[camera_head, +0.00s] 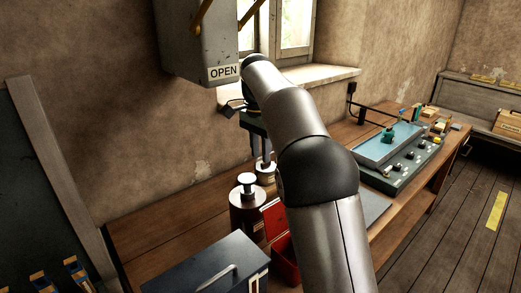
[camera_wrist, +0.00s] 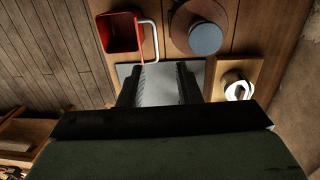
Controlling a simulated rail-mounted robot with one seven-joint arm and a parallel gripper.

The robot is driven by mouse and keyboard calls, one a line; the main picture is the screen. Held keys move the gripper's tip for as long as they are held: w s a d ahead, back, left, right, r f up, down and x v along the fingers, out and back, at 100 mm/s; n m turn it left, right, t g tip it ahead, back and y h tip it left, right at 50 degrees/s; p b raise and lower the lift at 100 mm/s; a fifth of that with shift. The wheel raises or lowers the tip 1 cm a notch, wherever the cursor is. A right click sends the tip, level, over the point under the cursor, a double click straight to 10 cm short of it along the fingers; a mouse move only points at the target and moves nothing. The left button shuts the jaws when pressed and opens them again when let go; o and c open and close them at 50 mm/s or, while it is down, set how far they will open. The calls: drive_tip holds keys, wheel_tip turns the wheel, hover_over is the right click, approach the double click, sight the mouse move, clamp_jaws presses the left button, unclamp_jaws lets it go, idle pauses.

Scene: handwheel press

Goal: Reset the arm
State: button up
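My arm (camera_head: 310,160) reaches from the bottom of the head view up toward the window, then bends down behind its own upper links. In the wrist view my gripper (camera_wrist: 158,70) has its two dark fingers apart with nothing between them. A flat grey plate (camera_wrist: 158,90) on the bench shows beyond and between the fingers. In the head view the arm largely hides the gripper end, so I cannot tell its exact height above the bench there.
A blue-grey toolbox (camera_head: 205,270) is in front, a control panel (camera_head: 400,160) to the right. A grey box marked OPEN (camera_head: 200,45) hangs at upper left.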

drive_tip(key=s+d+f+n, duration=0.1)
drive_tip(key=s+d+n, duration=0.15)
drive_tip(key=s, duration=0.45)
drive_tip(key=s+d+f+n, duration=0.2)
drive_tip(key=s+d, duration=0.2)
drive_tip(key=s, duration=0.4)
drive_tip(key=s+d+f+n, duration=0.1)
drive_tip(key=s+f+n, duration=0.2)
drive_tip(key=s+f, duration=0.3)
drive_tip(key=s+d+f+n+t, duration=0.1)
drive_tip(key=s+f+n, duration=0.2)
drive_tip(key=s, duration=1.1)
wheel_tip(320, 180, down, 3)
drive_tip(key=shift+d+t, duration=0.2)
drive_tip(key=shift+t, duration=0.1)
drive_tip(key=shift+s+n, duration=0.1)
drive_tip(key=shift+n, duration=0.15)
